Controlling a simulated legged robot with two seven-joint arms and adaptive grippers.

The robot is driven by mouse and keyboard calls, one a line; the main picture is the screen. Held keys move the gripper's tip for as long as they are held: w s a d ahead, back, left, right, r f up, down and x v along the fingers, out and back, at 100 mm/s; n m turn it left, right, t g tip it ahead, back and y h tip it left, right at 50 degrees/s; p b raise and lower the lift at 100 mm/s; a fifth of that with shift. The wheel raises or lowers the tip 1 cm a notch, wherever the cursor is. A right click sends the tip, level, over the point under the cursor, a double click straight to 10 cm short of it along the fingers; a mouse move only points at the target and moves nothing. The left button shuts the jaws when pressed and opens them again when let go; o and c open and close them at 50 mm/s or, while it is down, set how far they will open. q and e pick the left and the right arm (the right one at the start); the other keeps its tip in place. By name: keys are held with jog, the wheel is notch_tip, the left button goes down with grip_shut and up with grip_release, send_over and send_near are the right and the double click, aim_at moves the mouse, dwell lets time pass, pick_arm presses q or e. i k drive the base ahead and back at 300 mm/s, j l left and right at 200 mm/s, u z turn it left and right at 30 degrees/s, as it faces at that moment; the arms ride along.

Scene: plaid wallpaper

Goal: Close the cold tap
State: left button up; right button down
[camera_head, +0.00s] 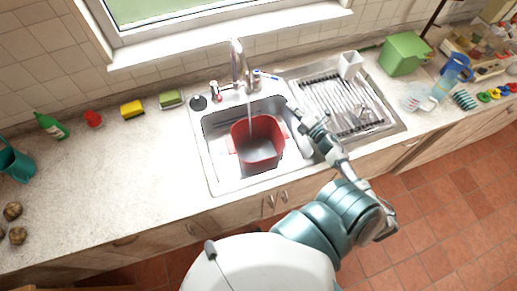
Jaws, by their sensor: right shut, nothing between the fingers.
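The silver faucet (238,62) stands behind the sink, and a stream of water runs from it. The cold tap (260,76), with a blue-marked lever, is on the right of the faucet. The hot tap (216,90), with a red mark, is on its left. My right gripper (299,111) is shut and empty over the right edge of the sink basin. It is in front of and to the right of the cold tap, apart from it. My left gripper is not in view.
A red pot (257,141) sits in the sink (207,150) under the stream. A dish rack (345,105) and a white cup (350,65) are right of the basin. Sponges (132,109) line the wall at left. The left counter (130,165) is mostly clear.

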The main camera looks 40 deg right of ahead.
aim_at(257, 73)
jog(key=k, duration=1)
